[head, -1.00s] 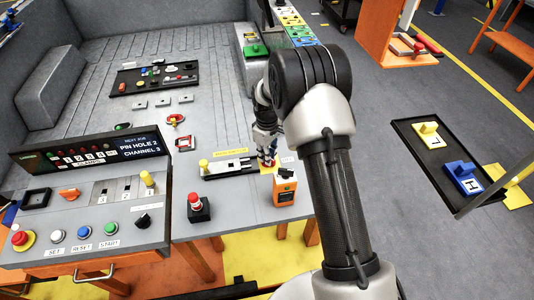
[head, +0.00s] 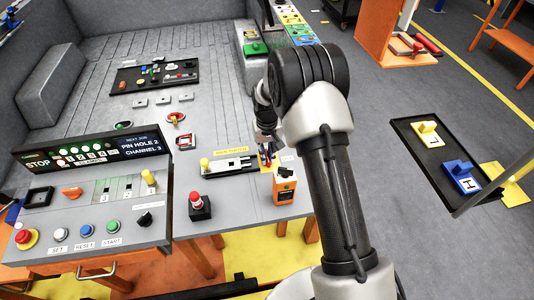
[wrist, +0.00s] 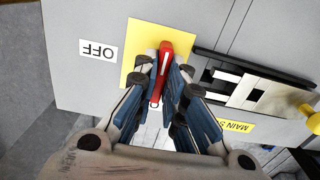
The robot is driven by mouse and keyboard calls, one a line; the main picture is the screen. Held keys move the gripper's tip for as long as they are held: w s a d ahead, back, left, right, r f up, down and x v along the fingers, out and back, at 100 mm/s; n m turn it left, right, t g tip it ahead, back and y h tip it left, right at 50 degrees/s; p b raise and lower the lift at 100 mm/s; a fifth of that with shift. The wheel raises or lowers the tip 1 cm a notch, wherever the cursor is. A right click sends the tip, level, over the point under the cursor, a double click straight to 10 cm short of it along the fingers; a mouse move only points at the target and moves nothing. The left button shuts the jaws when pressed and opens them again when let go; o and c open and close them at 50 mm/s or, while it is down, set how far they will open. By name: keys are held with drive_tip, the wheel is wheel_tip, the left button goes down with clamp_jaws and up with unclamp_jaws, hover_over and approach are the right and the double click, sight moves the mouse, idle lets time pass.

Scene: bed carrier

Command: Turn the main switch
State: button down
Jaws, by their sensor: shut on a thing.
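The main switch is a red lever handle (wrist: 164,68) on a yellow plate (wrist: 139,48), set in the grey bench top. In the wrist view the handle runs nearly up and down the picture, tilted slightly. A white OFF label (wrist: 98,50) lies to the left of the plate, upside down. My gripper (wrist: 165,75) is shut on the red handle, one blue-and-grey finger on each side. In the head view my gripper (head: 266,143) is over the yellow plate (head: 266,169), and my arm hides part of it.
A slotted fixture with a yellow knob (head: 204,163) sits left of the switch. An orange box (head: 284,187) and a red push button (head: 196,200) stand close in front. A control panel (head: 92,151) with several lamps is at the left.

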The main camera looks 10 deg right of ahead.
idle(0.4)
drive_tip(key=c, duration=1.7)
unclamp_jaws()
drive_tip(key=shift+o, duration=0.2)
wheel_tip(320, 180, up, 12)
